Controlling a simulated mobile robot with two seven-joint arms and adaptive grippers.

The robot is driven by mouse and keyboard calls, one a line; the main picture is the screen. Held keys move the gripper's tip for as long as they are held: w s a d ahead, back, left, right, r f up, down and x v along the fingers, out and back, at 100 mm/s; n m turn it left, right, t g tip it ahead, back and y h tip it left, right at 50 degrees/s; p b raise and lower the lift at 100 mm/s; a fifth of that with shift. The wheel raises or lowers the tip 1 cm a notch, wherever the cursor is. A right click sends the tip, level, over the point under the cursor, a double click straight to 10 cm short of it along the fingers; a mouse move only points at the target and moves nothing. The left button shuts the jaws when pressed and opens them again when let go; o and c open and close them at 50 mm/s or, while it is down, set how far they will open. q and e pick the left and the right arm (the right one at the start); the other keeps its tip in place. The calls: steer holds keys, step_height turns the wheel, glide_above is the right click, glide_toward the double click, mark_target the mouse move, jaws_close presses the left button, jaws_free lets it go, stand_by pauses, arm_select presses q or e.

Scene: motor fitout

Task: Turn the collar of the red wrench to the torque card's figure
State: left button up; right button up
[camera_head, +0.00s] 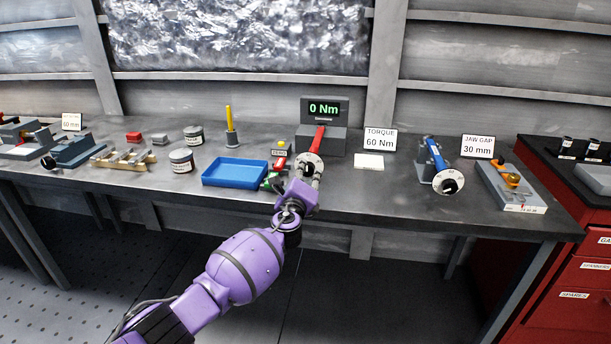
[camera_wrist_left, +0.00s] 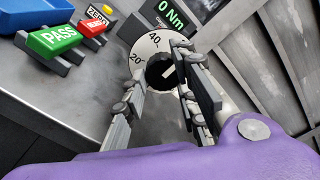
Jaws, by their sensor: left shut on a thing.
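The red wrench (camera_head: 319,139) rests in the grey tester, whose display (camera_head: 324,108) reads 0 Nm. The torque card (camera_head: 380,140) reads 60 Nm. My right gripper is not in view.
A blue tray (camera_head: 235,172) lies left of the tester. A blue wrench (camera_head: 434,152) on a stand is to the right. The front bench edge is mostly clear.

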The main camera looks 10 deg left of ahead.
arm_select(q)
steer(key=shift+s+a+f, duration=0.1)
steer(key=shift+a+f, duration=0.1)
steer(key=shift+f, duration=0.35)
steer(key=o, duration=1)
steer(key=shift+r, duration=0.15)
steer(key=shift+r, duration=0.2)
steer(key=s, duration=1.2)
